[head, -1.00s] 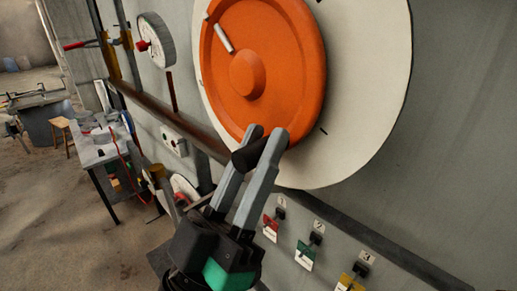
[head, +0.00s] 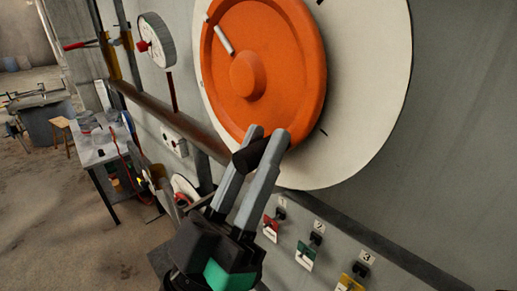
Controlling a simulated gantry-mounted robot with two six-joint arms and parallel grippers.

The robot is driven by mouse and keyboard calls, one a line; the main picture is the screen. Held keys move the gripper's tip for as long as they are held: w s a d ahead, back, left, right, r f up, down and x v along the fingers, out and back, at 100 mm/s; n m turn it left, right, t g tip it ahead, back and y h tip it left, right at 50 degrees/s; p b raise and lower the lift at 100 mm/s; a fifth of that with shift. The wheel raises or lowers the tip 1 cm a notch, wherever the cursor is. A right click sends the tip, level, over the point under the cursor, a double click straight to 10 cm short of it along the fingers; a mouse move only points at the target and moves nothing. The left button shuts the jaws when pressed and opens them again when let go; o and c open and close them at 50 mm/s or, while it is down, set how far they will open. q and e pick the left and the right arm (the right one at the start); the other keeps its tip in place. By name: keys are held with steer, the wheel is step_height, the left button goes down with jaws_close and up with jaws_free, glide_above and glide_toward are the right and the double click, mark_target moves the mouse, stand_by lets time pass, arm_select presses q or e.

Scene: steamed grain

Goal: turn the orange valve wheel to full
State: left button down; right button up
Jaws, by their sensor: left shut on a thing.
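The orange valve wheel (head: 285,75) is mounted on a large cream disc (head: 370,90) on the grey wall. The disc has dark tick marks near the wheel's rim. A pale bar mark (head: 223,38) lies on the wheel's upper left, pointing up and left. A dark handle (head: 250,155) stands out from the wheel's lower edge. My left gripper (head: 267,134) is shut on this handle, one finger on each side, so the handle is partly hidden. My right gripper is not in view.
A white gauge (head: 157,40) is on the wall at left above a brown pipe (head: 160,110). A cluttered workbench (head: 103,148) stands at left on open floor.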

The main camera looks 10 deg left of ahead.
mark_target(304, 63)
arm_select(q)
steer(key=shift+s+d+r, duration=0.2)
steer(key=shift+r, duration=0.1)
steer(key=shift+s+d+r+p, duration=0.2)
steer(key=shift+d+r+p, duration=0.05)
steer(key=shift+r+p, duration=0.3)
steer(key=shift+s+d+r+p, duration=0.2)
steer(key=shift+d+r+p, duration=0.05)
steer(key=shift+r+p, duration=0.25)
steer(key=shift+s+d+r+p, duration=0.15)
steer(key=shift+r+p, duration=0.2)
steer(key=shift+r, duration=0.15)
steer(key=shift+s+d+r+p, duration=0.15)
steer(key=shift+r+p, duration=0.15)
steer(key=shift+r, duration=0.3)
